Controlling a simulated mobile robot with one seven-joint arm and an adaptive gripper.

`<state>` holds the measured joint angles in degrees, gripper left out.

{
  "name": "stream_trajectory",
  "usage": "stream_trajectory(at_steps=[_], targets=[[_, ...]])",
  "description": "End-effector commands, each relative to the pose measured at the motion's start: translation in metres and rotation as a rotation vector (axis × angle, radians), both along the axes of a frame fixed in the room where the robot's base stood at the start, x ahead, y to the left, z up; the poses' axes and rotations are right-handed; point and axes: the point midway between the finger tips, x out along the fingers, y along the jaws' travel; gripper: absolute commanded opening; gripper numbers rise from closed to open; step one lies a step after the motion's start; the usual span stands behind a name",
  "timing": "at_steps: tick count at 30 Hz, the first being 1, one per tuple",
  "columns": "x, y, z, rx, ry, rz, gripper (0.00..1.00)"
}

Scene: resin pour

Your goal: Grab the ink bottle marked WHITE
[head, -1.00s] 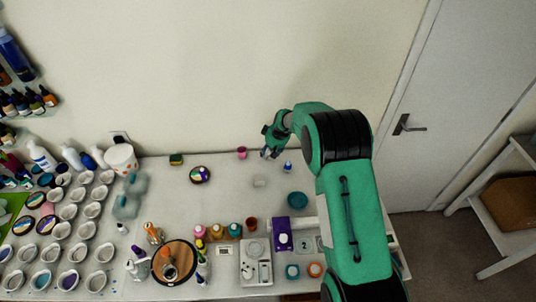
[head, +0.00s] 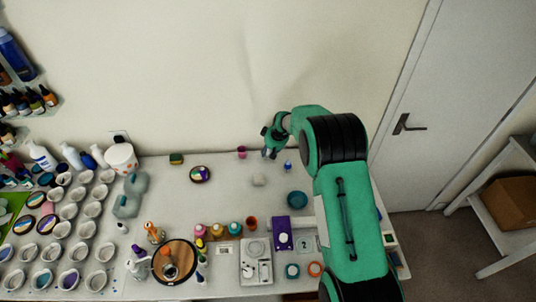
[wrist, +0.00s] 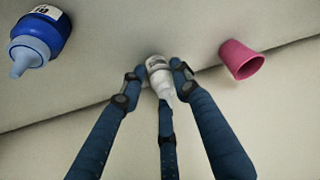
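In the wrist view a small white bottle (wrist: 157,72) with a pale nozzle is between the fingertips of my gripper (wrist: 157,80). Its label is too small to read. One blue finger is on each side of it and a third is below its nozzle. The fingertips are very close to it; I cannot tell whether they touch it. In the head view my gripper (head: 268,151) is low over the back of the table, and no bottle can be made out in it.
A blue bottle (wrist: 42,38) stands to the left in the wrist view and a pink cup (wrist: 241,59) to the right. In the head view a small pale object (head: 258,180) and a teal dish (head: 297,199) are in front of my gripper. The wall is close behind.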

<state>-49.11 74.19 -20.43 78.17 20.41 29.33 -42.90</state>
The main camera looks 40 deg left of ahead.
Motion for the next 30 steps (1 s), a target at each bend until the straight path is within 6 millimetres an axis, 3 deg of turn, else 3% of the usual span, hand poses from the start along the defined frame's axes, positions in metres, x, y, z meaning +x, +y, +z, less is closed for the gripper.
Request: stream_trajectory(at_steps=[1, 3, 19, 30], targets=[[0.0, 0.0, 0.0, 0.0, 0.0, 0.0, 0.16], [0.0, 0.0, 0.0, 0.0, 0.0, 0.0, 0.03], [0.0, 0.0, 0.004, 0.0, 0.0, 0.0, 0.03], [0.001, 0.001, 0.032, 0.003, -0.001, 0.002, 0.03]])
